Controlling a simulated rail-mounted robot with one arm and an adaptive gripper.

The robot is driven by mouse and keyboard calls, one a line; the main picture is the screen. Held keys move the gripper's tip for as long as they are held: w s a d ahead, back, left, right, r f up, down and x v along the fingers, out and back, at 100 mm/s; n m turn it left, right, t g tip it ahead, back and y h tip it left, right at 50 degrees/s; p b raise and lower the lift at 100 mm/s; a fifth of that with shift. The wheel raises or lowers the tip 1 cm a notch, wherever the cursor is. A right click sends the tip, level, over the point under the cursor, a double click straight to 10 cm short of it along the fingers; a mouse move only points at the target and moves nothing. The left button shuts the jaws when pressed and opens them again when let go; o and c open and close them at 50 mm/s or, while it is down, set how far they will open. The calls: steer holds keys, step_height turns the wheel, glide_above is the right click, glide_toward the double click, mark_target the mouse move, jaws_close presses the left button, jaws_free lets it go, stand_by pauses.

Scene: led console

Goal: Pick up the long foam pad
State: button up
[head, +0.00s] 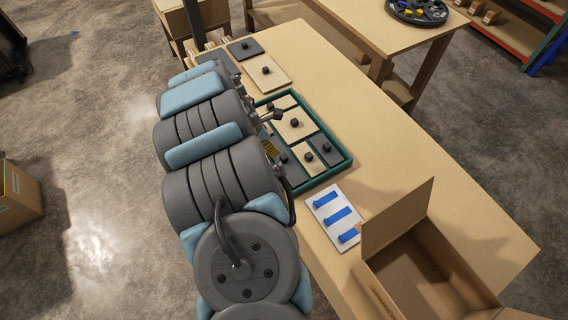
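I cannot tell for sure which thing is the long foam pad. A teal-rimmed tray (336,178) on the workbench holds beige and dark grey flat pieces with black knobs, including a beige piece (301,131). Outside the tray, at its far side, lie a long beige piece (270,80) and a dark grey piece (240,54), each with a black knob. A white plate (330,206) near the tray carries blue strips (337,216). My gripper (274,116) is mostly hidden by my arm, over the tray's left side. Its fingers and anything in them cannot be made out.
An open cardboard box (397,219) stands at the bench's near right, one flap raised. The bench top (385,125) right of the tray is clear. A second table (360,25) behind holds a round black tray (417,14) of small parts.

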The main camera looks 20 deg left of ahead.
mark_target(284, 156)
steer(key=shift+b+x, duration=0.7)
steer(key=shift+x, duration=3.8)
steer(key=shift+w+x, duration=0.15)
steer(key=shift+x, duration=0.75)
steer(key=shift+w+x, duration=0.2)
steer(key=shift+x, duration=1.55)
jaws_close()
